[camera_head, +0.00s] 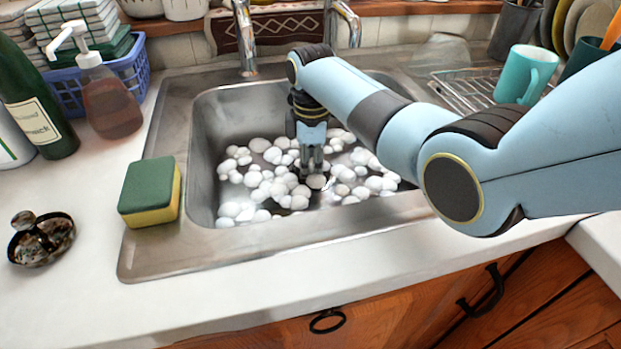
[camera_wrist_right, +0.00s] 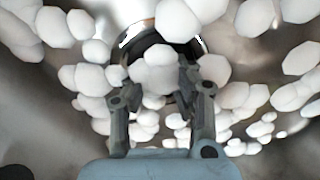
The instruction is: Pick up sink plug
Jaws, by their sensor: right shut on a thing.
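My right gripper (camera_head: 314,170) reaches straight down into the steel sink (camera_head: 205,130), with its fingertips among white foam bubbles (camera_head: 262,182). In the right wrist view, the fingers of my right gripper (camera_wrist_right: 156,85) are closed in from both sides on a dark round thing with a bright rim, which looks like the sink plug (camera_wrist_right: 189,48). Foam covers much of it, so its full shape and the exact contact are hidden. In the head view I cannot make out the plug under the foam and fingers. My left gripper is not in view.
A green and yellow sponge (camera_head: 150,191) sits on the sink's left rim. A teal mug (camera_head: 525,75) stands right. The tap (camera_head: 244,40) rises behind the basin.

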